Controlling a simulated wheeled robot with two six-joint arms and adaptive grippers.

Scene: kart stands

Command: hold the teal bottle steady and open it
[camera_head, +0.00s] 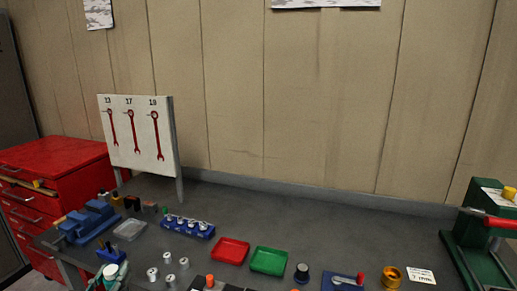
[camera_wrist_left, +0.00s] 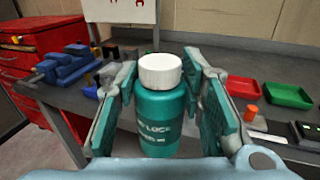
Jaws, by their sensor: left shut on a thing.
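The teal bottle (camera_wrist_left: 160,125) stands upright between the finger pads of my left gripper (camera_wrist_left: 162,80) in the left wrist view, with pale lettering on its front. Its white cap (camera_wrist_left: 160,70) is on top and sticks up above the pads. In the head view the cap (camera_head: 111,270) shows at the bottom left, with my left gripper (camera_head: 109,278) around the bottle, partly cut off by the frame edge. The gripper is shut on the bottle, in front of the bench's edge. My right gripper is in neither view.
A dark workbench (camera_head: 330,215) holds a blue vise (camera_head: 88,220), a blue rack (camera_head: 188,227), a red tray (camera_head: 231,250) and a green tray (camera_head: 268,261). A wrench board (camera_head: 138,132) stands at the back left. A red cabinet (camera_head: 55,170) is at left. The bench's back strip is clear.

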